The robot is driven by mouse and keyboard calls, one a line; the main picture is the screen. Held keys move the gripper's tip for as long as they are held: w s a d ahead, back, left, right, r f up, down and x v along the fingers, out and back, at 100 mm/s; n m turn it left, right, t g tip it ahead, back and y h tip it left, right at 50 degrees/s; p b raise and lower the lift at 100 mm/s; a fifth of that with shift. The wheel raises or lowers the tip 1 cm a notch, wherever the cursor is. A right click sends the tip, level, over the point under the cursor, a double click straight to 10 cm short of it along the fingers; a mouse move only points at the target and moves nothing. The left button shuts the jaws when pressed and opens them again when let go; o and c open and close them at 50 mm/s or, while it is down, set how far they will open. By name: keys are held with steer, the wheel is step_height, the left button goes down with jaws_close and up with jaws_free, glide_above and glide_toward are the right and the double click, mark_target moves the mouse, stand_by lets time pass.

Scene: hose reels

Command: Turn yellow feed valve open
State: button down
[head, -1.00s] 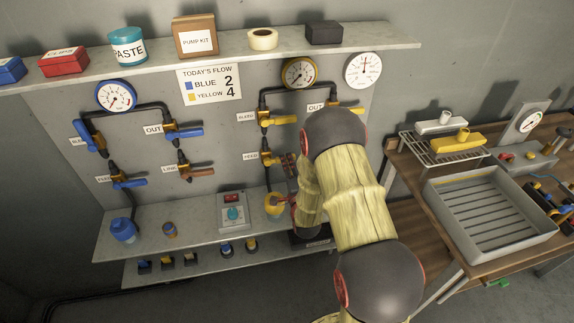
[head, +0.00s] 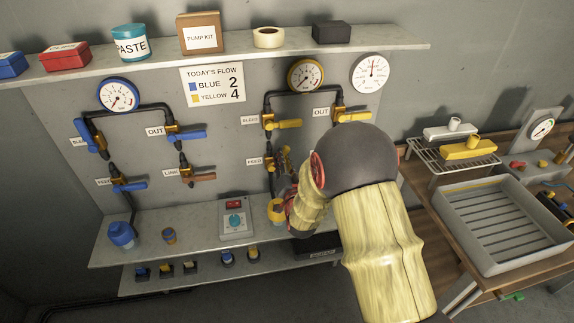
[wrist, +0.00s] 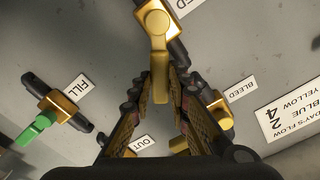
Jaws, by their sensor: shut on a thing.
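The yellow feed valve (head: 270,163) is on the wall panel beside the FEED label (head: 254,161). My gripper (head: 286,158) is at its handle, partly hidden behind my arm. In the wrist view, the valve's brass body (wrist: 154,20) is at the top, and its yellow handle (wrist: 158,58) points down the picture between my fingertips. My gripper (wrist: 160,86) is shut on this handle near its end. The yellow gauge (head: 306,75) hangs above on the panel.
The yellow bleed valve (head: 268,122) and yellow OUT valve (head: 340,115) are close above. A valve with a green handle (wrist: 36,130) is beside the FILL label in the wrist view. A shelf (head: 175,240) with a control box (head: 236,220) lies below. A workbench with a grey tray (head: 500,232) stands right.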

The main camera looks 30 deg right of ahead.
steer(key=shift+w+a+r+n+b, duration=0.2)
steer(key=shift+a+n+b, duration=0.35)
steer(key=shift+n, duration=0.6)
steer(key=shift+w+a+r+n+b, duration=0.15)
steer(key=shift+a+n+b, duration=0.25)
steer(key=shift+a+n, duration=0.5)
steer(key=shift+w+a+r+n+b, duration=0.2)
steer(key=shift+a+n+b, duration=0.25)
steer(key=shift+n, duration=0.9)
steer(key=c, duration=1.7)
jaws_free()
steer(key=v, duration=1.2)
